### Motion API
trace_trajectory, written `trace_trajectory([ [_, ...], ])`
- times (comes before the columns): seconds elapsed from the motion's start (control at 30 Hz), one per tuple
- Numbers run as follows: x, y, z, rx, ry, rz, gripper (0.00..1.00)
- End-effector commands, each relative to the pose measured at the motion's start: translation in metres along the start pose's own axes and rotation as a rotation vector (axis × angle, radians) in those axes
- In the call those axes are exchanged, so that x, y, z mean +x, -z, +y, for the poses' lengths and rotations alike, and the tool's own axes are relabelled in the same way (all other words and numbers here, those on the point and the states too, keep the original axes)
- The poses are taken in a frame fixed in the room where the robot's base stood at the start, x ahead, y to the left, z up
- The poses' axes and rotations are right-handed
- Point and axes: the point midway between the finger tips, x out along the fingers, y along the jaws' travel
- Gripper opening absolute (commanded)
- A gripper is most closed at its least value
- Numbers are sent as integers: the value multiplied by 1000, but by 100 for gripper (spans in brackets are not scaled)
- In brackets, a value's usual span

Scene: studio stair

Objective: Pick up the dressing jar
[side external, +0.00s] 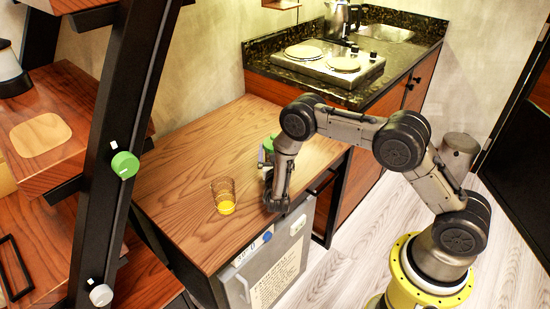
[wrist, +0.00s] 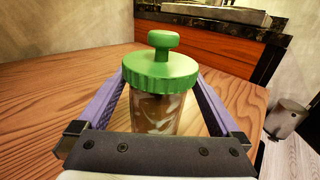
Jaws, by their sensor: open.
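The dressing jar (wrist: 160,100) has a green ridged lid with a knob and a clear body with brown and whitish contents. It stands upright on the wooden counter (side external: 180,185). The gripper's dark bar hides the jar's lower part. In the side view my arm hides most of the jar, and only a bit of green (side external: 271,140) shows behind the wrist. My gripper is open around the jar.
A glass with orange liquid (side external: 225,197) stands on the counter left of my gripper. A black stair frame (side external: 118,130) rises at the left. A cooktop (side external: 322,60) and kettle (side external: 340,18) are on the dark counter behind. The counter's back left is clear.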

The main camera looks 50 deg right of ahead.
Motion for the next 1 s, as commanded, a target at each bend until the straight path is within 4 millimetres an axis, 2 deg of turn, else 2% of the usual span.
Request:
trace_trajectory([
  [0.2,31,-2,1,2,2,0,100],
  [0.47,34,-2,1,0,0,0,98],
  [1.0,33,-2,1,0,1,0,1],
])
